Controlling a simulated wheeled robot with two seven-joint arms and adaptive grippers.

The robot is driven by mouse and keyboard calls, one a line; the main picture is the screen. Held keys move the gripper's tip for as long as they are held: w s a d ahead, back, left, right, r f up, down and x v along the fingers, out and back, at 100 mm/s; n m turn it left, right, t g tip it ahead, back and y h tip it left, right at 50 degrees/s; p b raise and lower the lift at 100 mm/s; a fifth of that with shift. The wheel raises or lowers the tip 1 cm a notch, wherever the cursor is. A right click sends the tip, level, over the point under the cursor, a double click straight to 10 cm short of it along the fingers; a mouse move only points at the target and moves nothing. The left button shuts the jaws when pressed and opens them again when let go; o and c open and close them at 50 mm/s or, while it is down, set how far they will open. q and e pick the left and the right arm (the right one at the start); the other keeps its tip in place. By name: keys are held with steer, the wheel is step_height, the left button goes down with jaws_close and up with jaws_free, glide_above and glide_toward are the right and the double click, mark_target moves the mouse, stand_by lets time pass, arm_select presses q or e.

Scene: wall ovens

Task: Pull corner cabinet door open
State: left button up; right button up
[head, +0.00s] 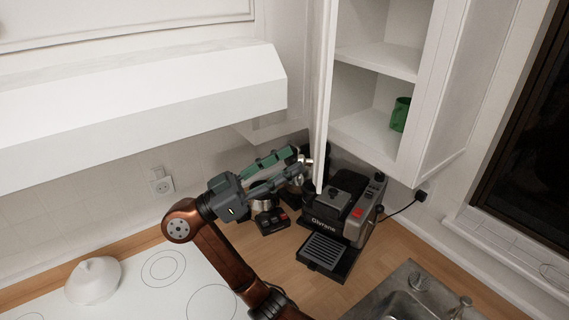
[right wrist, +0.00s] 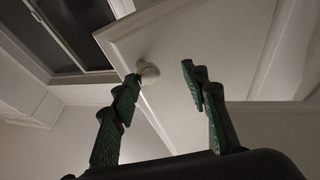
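The corner cabinet's white door (head: 322,95) stands swung open and shows nearly edge-on in the head view. Its panel (right wrist: 205,50) fills the upper middle of the right wrist view. A round pale knob (right wrist: 148,72) sits near the door's lower corner; it appears close to my left-hand fingertip in that view. My right gripper (head: 302,168) is at the door's lower end, left of the door edge. Its green-padded fingers (right wrist: 160,76) are apart, with no visible grip on the knob. My left gripper is out of view.
The cabinet shelf (head: 375,58) is exposed, with a green cup (head: 400,114) below it. A coffee machine (head: 340,215) stands under the door. A range hood (head: 140,110) juts out at left. A sink (head: 405,300) and white cooktop (head: 140,290) lie below.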

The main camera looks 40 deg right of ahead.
steer(key=v, duration=1.2)
steer(key=shift+d+r, duration=0.1)
steer(key=x, duration=1.2)
steer(key=shift+s, duration=0.25)
steer(key=shift+w+f, duration=0.1)
steer(key=shift+f, duration=0.1)
